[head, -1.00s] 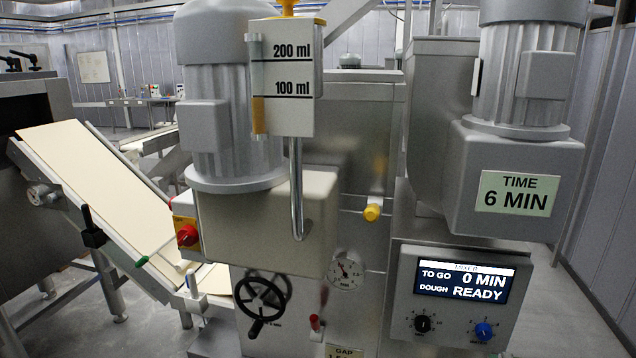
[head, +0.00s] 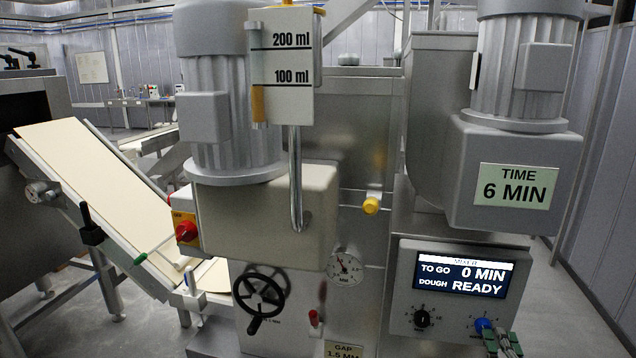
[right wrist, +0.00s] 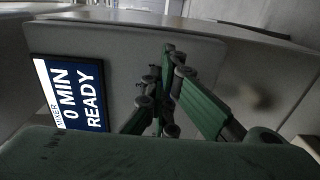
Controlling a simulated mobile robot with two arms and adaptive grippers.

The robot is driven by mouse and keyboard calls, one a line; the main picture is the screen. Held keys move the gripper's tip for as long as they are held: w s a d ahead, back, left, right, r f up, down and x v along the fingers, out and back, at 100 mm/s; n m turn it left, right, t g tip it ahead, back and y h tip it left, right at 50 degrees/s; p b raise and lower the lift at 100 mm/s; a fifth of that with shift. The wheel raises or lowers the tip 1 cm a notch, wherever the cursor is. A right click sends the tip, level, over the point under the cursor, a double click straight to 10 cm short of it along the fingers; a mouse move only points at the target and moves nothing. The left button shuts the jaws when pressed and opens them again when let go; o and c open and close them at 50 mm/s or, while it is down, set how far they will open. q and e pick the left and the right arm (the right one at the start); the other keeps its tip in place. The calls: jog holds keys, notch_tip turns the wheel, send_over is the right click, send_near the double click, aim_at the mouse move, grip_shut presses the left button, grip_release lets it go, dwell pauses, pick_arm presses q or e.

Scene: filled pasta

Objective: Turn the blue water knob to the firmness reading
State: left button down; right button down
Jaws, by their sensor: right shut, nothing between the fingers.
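The blue knob (head: 482,324) is at the lower right of the mixer control panel (head: 405,275) in the head view, beside a black knob (head: 422,319). My right gripper (head: 499,337), with green fingers, is at the bottom edge, just right of and below the blue knob and partly covering its surroundings. Whether it touches the knob I cannot tell. In the right wrist view its fingers (right wrist: 171,62) are together with nothing between them, and the blue knob is hidden. The screen (head: 460,275) reads "TO GO 0 MIN" and "DOUGH READY". My left gripper is not in view.
A green "TIME 6 MIN" label (head: 515,186) is on the mixer above the panel. A black handwheel (head: 260,303), a dial gauge (head: 344,267) and a measuring vessel (head: 283,65) are to the left. Open floor (head: 560,310) lies right of the panel.

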jog(key=shift+w+a+r, duration=0.2)
jog(key=shift+a+r, duration=0.05)
jog(key=shift+r, duration=0.2)
dwell(0.5)
jog(key=shift+f, duration=0.3)
jog(key=shift+w+a+f+b, duration=0.15)
jog(key=shift+a+f+b, duration=0.05)
jog(key=shift+f+b, duration=0.4)
jog(key=shift+d+f, duration=0.3)
jog(key=d+p+v, duration=0.1)
jog(key=v, duration=0.5)
jog(key=shift+a+p, duration=0.3)
jog(key=shift+f, duration=0.1)
